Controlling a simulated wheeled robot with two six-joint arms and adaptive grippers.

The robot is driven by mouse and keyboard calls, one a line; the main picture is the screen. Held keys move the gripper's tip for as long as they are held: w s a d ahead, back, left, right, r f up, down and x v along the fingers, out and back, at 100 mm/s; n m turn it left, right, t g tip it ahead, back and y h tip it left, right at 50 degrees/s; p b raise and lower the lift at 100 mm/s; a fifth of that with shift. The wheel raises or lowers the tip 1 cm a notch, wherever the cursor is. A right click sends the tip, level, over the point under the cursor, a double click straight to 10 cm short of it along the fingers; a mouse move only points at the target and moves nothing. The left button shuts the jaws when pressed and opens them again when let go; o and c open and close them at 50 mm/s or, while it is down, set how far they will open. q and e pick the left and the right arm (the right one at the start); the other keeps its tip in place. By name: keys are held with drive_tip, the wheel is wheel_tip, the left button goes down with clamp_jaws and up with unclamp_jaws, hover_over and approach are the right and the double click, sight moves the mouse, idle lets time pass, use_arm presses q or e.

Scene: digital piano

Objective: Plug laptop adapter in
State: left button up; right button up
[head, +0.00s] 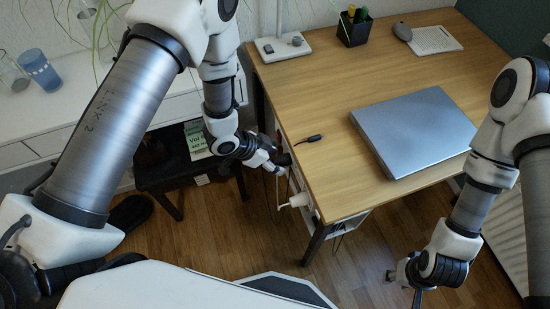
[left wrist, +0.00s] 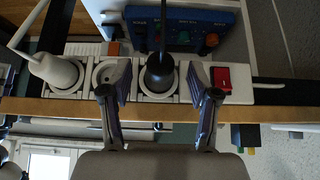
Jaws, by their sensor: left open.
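A white power strip (left wrist: 240,96) runs along the wooden table edge in the left wrist view. A black plug with a black cable (left wrist: 159,74) sits at one of its sockets; how deep it is in cannot be told. My left gripper (left wrist: 158,84) is open, with one finger on each side of the black plug. In the head view, my left gripper (head: 279,163) is at the table's left edge. A grey closed laptop (head: 415,130) lies on the table, with a black cable end (head: 308,139) to its left. My right gripper (head: 404,282) hangs low, off the table's front; its finger state is unclear.
A white plug (left wrist: 55,74) occupies the strip's left socket, with an empty socket (left wrist: 108,74) beside it. A red switch (left wrist: 222,79) is at the right. A blue box with knobs (left wrist: 190,28) lies behind the strip.

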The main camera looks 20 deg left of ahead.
use_arm(q)
drive_tip(key=shift+p+v, duration=1.4)
drive_tip(key=shift+v, duration=1)
drive_tip(key=v, duration=1.2)
drive_tip(key=shift+f, duration=0.1)
